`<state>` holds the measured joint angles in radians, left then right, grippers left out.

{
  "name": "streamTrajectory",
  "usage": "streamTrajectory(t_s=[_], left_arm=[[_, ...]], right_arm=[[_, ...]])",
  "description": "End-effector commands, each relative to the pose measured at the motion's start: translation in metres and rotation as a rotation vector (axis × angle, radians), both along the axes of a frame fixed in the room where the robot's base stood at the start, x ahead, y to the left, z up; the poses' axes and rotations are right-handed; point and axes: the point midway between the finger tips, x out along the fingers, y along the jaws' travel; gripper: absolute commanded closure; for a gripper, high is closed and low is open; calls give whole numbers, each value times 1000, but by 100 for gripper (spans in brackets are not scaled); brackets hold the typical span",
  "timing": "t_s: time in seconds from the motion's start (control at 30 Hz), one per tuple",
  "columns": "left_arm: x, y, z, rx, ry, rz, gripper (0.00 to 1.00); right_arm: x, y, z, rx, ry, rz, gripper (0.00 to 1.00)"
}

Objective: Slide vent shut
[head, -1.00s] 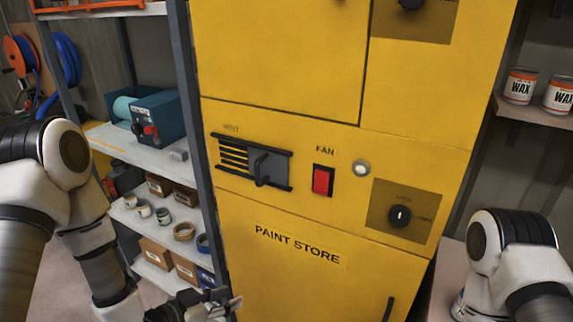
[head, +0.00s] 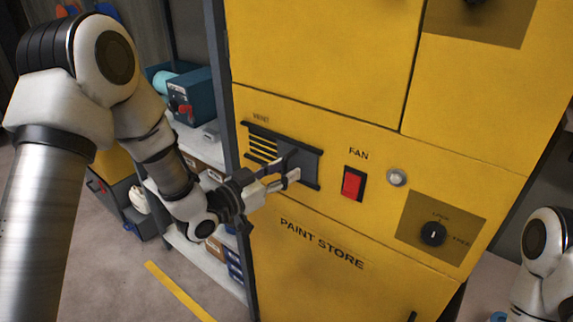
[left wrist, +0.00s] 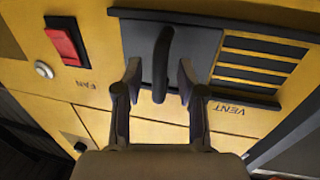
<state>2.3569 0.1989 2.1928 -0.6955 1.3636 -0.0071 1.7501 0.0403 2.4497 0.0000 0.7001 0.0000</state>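The vent (head: 262,146) is on the yellow cabinet front, with dark slots showing at its left and a grey sliding plate (head: 306,163) at its right. In the left wrist view, which is upside down, the plate (left wrist: 203,42) carries a dark upright handle (left wrist: 161,62), and the slots (left wrist: 262,60) show at the right. My left gripper (head: 286,176) is at the plate in the head view. In the left wrist view its two fingers (left wrist: 160,80) stand apart, one on each side of the handle, with gaps visible. In the head view the gripper mostly hides the handle. My right gripper is out of view.
A red fan switch (head: 352,183), a round light (head: 397,177) and a lock knob (head: 433,234) sit right of the vent. Shelves with a teal machine (head: 190,97) and boxes stand left of the cabinet. My right arm is at the right edge.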

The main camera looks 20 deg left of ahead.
Motion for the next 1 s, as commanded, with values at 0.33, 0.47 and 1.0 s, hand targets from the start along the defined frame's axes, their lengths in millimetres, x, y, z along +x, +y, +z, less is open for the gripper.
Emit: streamTrajectory(t_s=[0.33,0.47,1.0], left_arm=[[9,-6,-1,-2,1,0,61],[9,-6,-1,-2,1,0,100],[31,54,2,-8,-5,7,100]], right_arm=[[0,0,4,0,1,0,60],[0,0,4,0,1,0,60],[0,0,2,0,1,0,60]])
